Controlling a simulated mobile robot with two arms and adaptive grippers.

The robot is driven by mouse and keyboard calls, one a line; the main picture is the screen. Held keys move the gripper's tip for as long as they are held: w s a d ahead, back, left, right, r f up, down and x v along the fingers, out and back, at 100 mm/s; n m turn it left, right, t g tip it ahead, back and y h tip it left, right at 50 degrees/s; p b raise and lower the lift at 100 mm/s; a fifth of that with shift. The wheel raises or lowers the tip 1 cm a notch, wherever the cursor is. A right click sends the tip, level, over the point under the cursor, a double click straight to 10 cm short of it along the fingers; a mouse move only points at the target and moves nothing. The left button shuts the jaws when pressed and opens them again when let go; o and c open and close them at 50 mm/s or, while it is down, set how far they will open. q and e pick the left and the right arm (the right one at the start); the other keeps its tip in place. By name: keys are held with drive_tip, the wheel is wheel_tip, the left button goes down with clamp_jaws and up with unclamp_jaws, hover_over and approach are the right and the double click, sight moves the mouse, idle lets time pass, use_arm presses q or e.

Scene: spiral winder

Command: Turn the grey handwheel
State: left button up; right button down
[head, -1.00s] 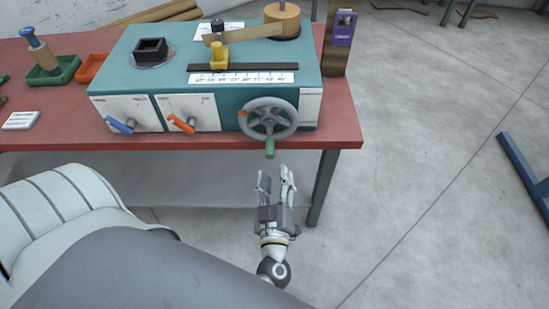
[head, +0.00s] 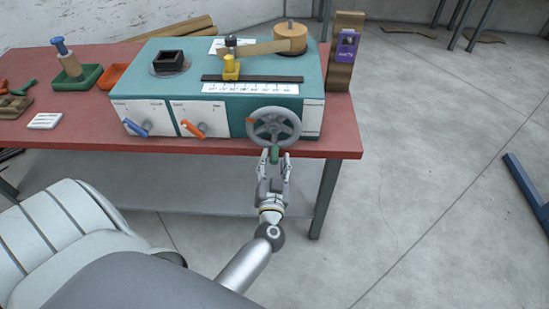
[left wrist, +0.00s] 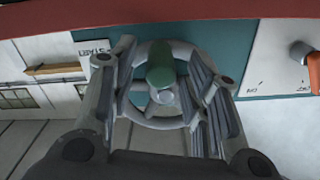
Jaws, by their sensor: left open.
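The grey handwheel (head: 273,127) is on the front face of the teal machine (head: 215,75), near its right end. Its green handle (head: 274,155) sticks out at the bottom of the rim. My left gripper (head: 273,160) is open, with its fingers on both sides of the green handle. In the left wrist view the fingers (left wrist: 165,85) stand apart, with the green handle (left wrist: 161,65) between them and gaps on both sides. The handwheel (left wrist: 158,110) shows behind it. My right gripper is not in view.
The machine stands on a red table (head: 335,147) with its front edge near my gripper. A blue lever (head: 137,129) and an orange lever (head: 193,130) are left of the wheel. A wooden post with a purple tag (head: 347,45) stands at right.

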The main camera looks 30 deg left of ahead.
use_arm(q)
drive_tip(key=shift+b+x, duration=0.3)
drive_tip(key=shift+x, duration=1.15)
drive_tip(key=shift+c, duration=0.4)
clamp_jaws()
